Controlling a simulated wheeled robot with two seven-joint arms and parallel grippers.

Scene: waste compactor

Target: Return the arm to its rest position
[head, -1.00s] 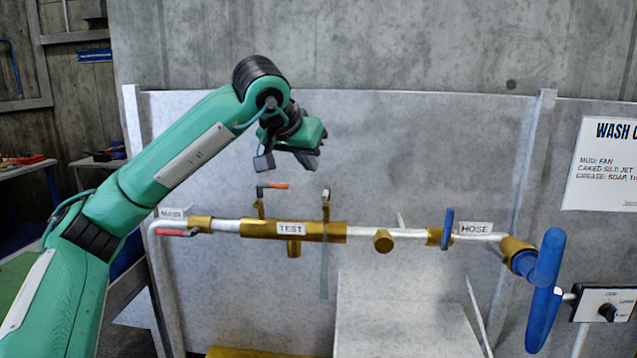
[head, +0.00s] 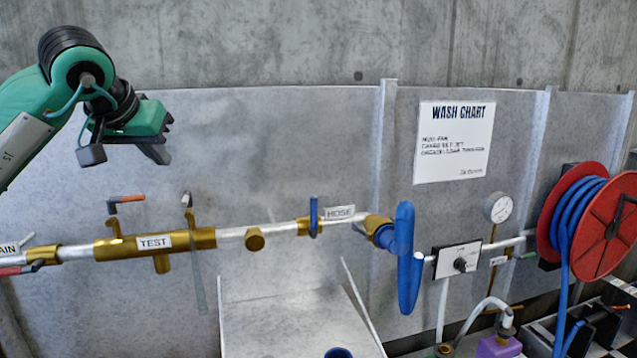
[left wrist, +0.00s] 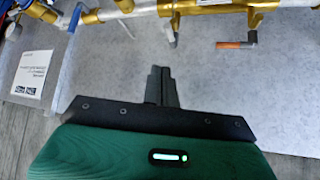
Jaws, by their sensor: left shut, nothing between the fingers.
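My left gripper (head: 124,146) hangs at the end of my green left arm in the upper left of the head view. It is above the brass pipe section labelled TEST (head: 120,246), apart from it. In the left wrist view its dark fingers (left wrist: 161,86) are together with nothing between them. My right gripper is in neither view.
A red hose reel (head: 607,225), a gauge (head: 498,208) and a selector box (head: 457,260) are at right.

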